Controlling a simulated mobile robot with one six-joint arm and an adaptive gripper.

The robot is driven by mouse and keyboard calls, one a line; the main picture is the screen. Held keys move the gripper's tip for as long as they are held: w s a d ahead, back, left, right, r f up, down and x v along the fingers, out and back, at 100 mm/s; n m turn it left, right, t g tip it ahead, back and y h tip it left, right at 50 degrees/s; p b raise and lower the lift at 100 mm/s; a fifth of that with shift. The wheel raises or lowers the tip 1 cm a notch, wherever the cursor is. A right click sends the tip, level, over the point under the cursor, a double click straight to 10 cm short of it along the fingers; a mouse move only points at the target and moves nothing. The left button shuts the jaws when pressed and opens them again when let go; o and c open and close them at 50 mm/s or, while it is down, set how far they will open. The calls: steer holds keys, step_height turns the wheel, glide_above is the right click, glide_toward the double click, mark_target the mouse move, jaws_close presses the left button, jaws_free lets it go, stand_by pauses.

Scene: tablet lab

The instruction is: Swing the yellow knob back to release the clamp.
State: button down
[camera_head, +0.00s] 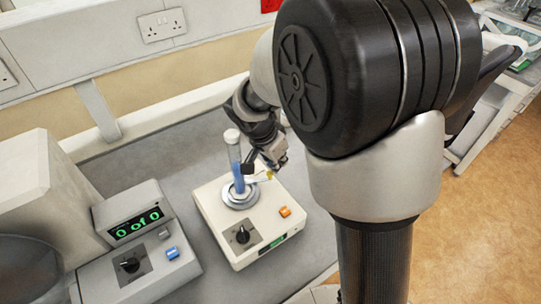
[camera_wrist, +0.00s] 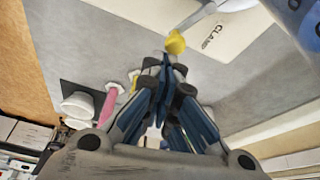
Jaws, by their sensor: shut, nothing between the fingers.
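The yellow knob (camera_wrist: 176,42) sits at the end of a pale lever beside the printed word CLAMP on the cream device (camera_wrist: 237,33). My gripper (camera_wrist: 164,66) is shut and empty, its fingertips right at the knob; I cannot tell whether they touch. In the head view the cream device (camera_head: 222,216) carries an upright clear tube (camera_head: 235,160) with blue contents, standing in a round metal holder (camera_head: 240,197). The knob (camera_head: 270,175) shows small to the right of the tube, just below my gripper (camera_head: 275,166), which is partly hidden by its own links.
The cream device has a black dial (camera_head: 242,235) and an orange switch (camera_head: 285,212). A grey unit with a green display (camera_head: 138,223) stands to the left. The wrist view shows a pink item (camera_wrist: 110,106) and a white round item (camera_wrist: 78,106) on the grey bench.

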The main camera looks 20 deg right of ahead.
mark_target(268, 175)
steer(key=shift+s+m+g+b, duration=0.4)
steer(key=shift+s+m+b, duration=0.4)
steer(key=shift+m+b, duration=0.65)
stand_by(2.0)
steer(key=shift+w+a, duration=0.1)
steer(key=shift+w+a, duration=0.35)
steer(key=shift+w, duration=0.25)
steer(key=shift+a+r, duration=0.15)
steer(key=shift+r, duration=0.15)
steer(key=v, duration=0.6)
steer(key=shift+s+r, duration=0.1)
steer(key=shift+r, duration=0.6)
